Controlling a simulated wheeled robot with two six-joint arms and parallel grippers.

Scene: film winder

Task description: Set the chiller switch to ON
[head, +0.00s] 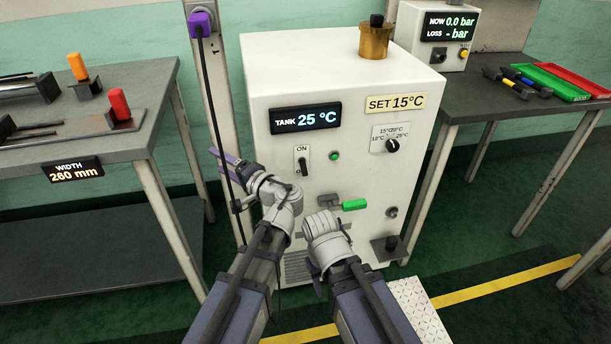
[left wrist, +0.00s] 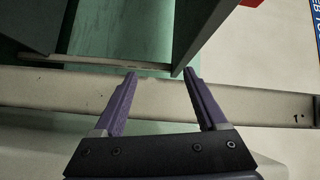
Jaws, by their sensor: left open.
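The chiller (head: 270,75) is a white cabinet in the middle of the head view. Its ON switch (head: 302,165) is a black lever on a pale plate, left of a green lamp (head: 335,155). The lever hangs downward, away from the ON label above it. My left gripper (head: 217,163) is open and empty, left of the switch and apart from it. Its two purple fingers also show spread in the left wrist view (left wrist: 160,85), with nothing between them. My right arm's wrist (head: 325,235) is in front of the cabinet's lower part; its gripper fingers are hidden.
A pale post (head: 213,85) with a purple block and a cable stands beside my left gripper. A green-handled valve (head: 354,204) and a dial (head: 392,146) are on the cabinet front. Tables stand left (head: 110,80) and right (head: 470,100).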

